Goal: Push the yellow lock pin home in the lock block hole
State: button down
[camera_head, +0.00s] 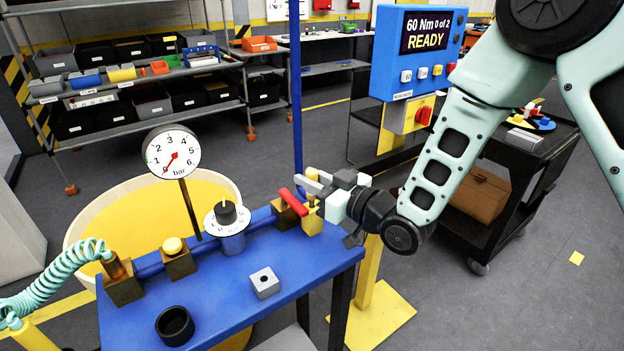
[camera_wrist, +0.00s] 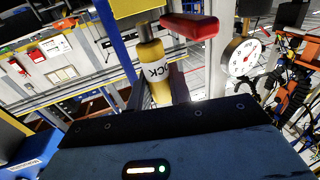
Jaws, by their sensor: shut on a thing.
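The yellow lock pin (camera_wrist: 158,82), with dark lettering on its side, stands between the fingers of my gripper (camera_wrist: 163,88) in the wrist view. My gripper is shut on it. A narrower brass-coloured shank runs from the pin up to a yellow block (camera_wrist: 135,8), which looks like the lock block. The shank meets or enters the block; its hole and the depth are hidden. In the head view my gripper (camera_head: 318,184) is at the bench's right end, by the yellow block (camera_head: 312,223). The pin cannot be made out clearly there.
A red lever handle (camera_head: 291,201) is close beside my gripper. The blue bench (camera_head: 225,318) carries a small grey block with a hole (camera_head: 265,282), a black cup (camera_head: 175,326), a dial knob (camera_head: 227,216) and a pressure gauge (camera_head: 171,152). The bench's front right is clear.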

jog(key=shift+f+b, duration=1.05)
jog(key=shift+f, duration=0.05)
jog(key=c, duration=1.2)
grip_release()
jog(key=shift+p+v, duration=4.1)
jog(key=shift+v, duration=4.6)
